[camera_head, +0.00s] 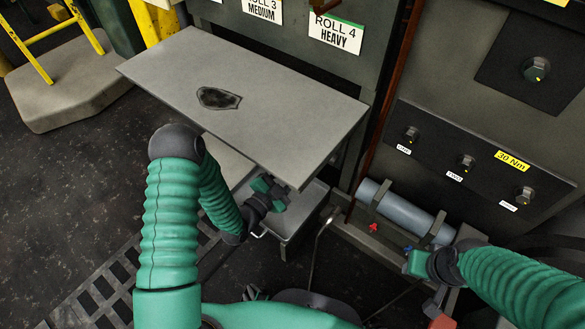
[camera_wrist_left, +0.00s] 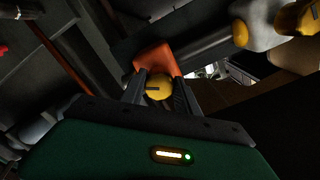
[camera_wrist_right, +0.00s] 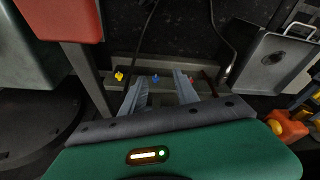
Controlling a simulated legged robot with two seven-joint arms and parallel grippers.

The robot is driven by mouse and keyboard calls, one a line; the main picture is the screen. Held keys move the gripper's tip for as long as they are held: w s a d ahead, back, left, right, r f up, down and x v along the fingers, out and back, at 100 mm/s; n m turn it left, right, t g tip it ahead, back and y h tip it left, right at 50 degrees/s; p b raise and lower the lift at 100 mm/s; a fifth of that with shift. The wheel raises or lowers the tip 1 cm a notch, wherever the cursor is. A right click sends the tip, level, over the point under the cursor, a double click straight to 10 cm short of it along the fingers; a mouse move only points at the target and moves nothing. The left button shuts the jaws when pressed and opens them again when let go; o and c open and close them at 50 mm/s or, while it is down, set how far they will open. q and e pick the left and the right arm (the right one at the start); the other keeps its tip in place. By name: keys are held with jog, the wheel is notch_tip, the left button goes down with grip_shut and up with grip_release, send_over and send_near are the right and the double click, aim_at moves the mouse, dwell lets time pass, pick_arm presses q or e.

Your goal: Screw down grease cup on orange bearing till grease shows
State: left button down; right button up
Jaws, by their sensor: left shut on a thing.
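In the left wrist view my left gripper (camera_wrist_left: 157,78) is shut on a round yellow grease cup (camera_wrist_left: 158,90) with a dark mark on its face. An orange bearing block (camera_wrist_left: 155,57) is just beyond the cup. In the head view the left gripper (camera_head: 268,193) reaches under the front edge of the grey table, and the cup and bearing are hidden there. My right gripper (camera_wrist_right: 157,80) is open and empty, its fingers apart; in the head view it is beside the grey cylinder (camera_head: 408,212). I cannot see any grease at the cup.
The grey table (camera_head: 270,85) with a dark patch (camera_head: 218,98) overhangs my left gripper. A metal tray (camera_head: 298,210) sits below it. A control panel (camera_head: 480,165) with knobs is at right. Small yellow, blue (camera_wrist_right: 155,78) and red pieces lie beyond my right fingers.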

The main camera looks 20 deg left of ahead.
pick_arm(q)
jog(key=shift+f, duration=0.1)
jog(key=c, duration=0.9)
grip_release()
jog(key=p+v, duration=0.6)
jog(key=v, duration=1.1)
jog(key=shift+p, duration=0.35)
